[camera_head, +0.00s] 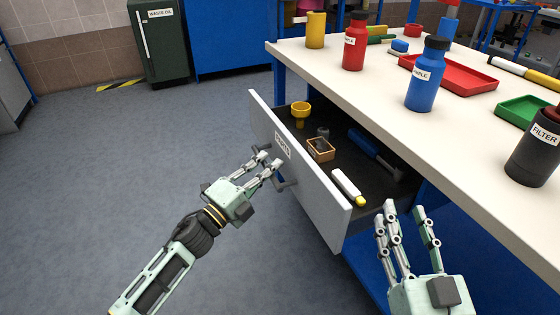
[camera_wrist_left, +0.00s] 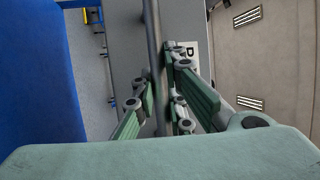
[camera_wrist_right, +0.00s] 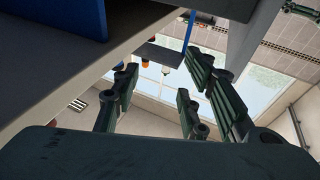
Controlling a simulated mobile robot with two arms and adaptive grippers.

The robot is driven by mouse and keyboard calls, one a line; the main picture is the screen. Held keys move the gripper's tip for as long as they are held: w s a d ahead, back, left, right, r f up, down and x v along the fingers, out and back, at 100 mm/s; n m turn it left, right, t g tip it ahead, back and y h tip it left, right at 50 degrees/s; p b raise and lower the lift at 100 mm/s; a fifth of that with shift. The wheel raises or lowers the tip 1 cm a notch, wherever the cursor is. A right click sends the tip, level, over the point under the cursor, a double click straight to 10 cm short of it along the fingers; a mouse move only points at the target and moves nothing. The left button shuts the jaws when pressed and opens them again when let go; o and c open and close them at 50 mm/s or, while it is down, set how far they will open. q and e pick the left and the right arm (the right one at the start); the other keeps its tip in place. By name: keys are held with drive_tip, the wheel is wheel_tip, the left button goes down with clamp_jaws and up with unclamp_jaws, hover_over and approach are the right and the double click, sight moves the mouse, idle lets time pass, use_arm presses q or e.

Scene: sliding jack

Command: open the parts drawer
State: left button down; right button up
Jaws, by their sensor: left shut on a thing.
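The parts drawer (camera_head: 300,170) is pulled out from under the bench, its light front panel standing well clear of the bench edge. A dark bar handle runs along the front beside a label. My left gripper (camera_head: 268,172) is shut on the handle; in the left wrist view the bar (camera_wrist_left: 153,60) passes between the fingers. My right gripper (camera_head: 408,225) is open and empty, beside the drawer's right end and in front of the bench. Inside the drawer lie a yellow funnel (camera_head: 300,112), a small orange-brown box (camera_head: 320,150), a white-and-yellow stick (camera_head: 348,186) and a blue-handled tool (camera_head: 372,150).
The white bench top (camera_head: 470,135) carries a red bottle (camera_head: 354,45), a blue bottle (camera_head: 425,78), a dark filter can (camera_head: 535,150), a red tray (camera_head: 465,77) and a green tray (camera_head: 525,110). A waste oil cabinet (camera_head: 160,45) stands at the back. The floor left of the drawer is clear.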

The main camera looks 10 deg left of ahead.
use_arm(q)
drive_tip(key=shift+s+a+f+p, duration=0.1)
drive_tip(key=shift+s+a+p, duration=0.05)
drive_tip(key=shift+s+a, duration=0.7)
drive_tip(key=shift+s+a+f+p, duration=0.15)
drive_tip(key=shift+s+a, duration=0.4)
drive_tip(key=shift+a, duration=0.45)
use_arm(e)
drive_tip(key=shift+w+d+f+g+h, duration=0.15)
drive_tip(key=shift+f+g, duration=0.4)
drive_tip(key=shift+f, duration=0.4)
drive_tip(key=shift+d+f+g+h, duration=0.15)
drive_tip(key=shift+f+g, duration=0.4)
drive_tip(key=shift+f, duration=0.35)
use_arm(q)
drive_tip(key=shift+r, duration=0.1)
use_arm(e)
drive_tip(key=shift+a, duration=0.1)
use_arm(q)
drive_tip(key=c, duration=1.8)
unclamp_jaws()
drive_tip(key=shift+a, duration=0.1)
drive_tip(key=v, duration=1.2)
drive_tip(key=shift+r, duration=0.1)
